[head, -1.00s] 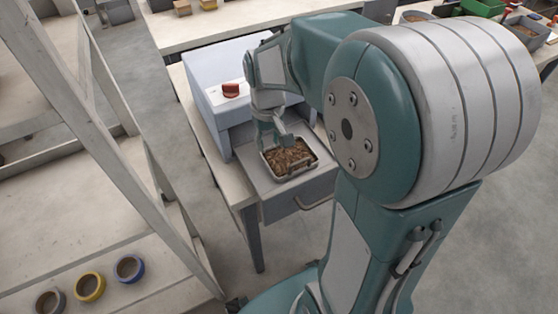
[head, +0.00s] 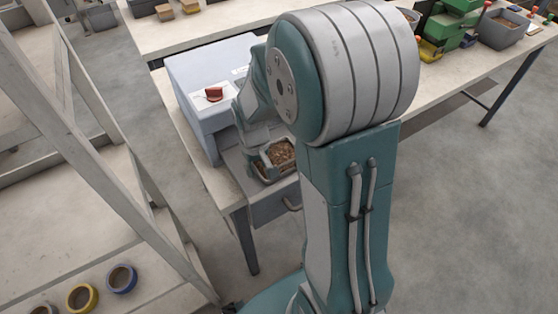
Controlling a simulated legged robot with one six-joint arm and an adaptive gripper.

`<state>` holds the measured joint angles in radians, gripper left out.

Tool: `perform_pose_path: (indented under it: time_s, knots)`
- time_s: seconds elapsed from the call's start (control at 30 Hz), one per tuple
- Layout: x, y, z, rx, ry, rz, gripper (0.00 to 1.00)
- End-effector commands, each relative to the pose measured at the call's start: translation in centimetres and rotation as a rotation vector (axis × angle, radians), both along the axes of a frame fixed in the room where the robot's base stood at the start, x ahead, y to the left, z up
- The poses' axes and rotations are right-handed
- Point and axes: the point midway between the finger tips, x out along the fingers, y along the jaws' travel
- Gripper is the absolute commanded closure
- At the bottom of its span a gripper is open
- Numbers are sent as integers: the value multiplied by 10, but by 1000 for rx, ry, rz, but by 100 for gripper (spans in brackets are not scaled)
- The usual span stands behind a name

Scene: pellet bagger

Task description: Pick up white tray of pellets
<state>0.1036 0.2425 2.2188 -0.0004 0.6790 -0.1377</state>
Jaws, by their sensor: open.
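The white tray of pellets (head: 266,174) sits in the open drawer (head: 238,166) of a pale blue-grey cabinet. Brown pellets (head: 281,155) fill it, and my arm hides its right side. My gripper (head: 262,157) is low at the tray's left side, with its fingers close to the rim. The fingers look apart, but I cannot tell whether they touch the tray or straddle its edge.
A wooden rack with tape rolls (head: 121,279) stands at left. A long table (head: 440,85) behind holds a green machine (head: 447,27) and a grey bin (head: 502,29).

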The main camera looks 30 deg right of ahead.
Motion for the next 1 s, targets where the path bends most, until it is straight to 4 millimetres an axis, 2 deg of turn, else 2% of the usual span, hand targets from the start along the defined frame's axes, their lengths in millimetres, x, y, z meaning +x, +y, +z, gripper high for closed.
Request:
perform_pose_path:
  time_s: [0.03, 0.07, 0.1, 0.13, 0.53, 0.63, 0.77, 1.0]
  knots:
    - [-1, 0, 0, 0, 2, 0, 63]
    - [-1, 0, 0, 0, 2, 0, 76]
    - [-1, 0, 0, 1, 2, 0, 94]
    - [-1, 0, 0, 1, 2, 0, 100]
    - [-1, 0, 0, 1, 4, 0, 100]
    - [0, 0, 5, 0, 1, 0, 100]
    - [1, 0, 27, -1, -4, 0, 100]
    - [1, 0, 77, 0, -4, 0, 100]
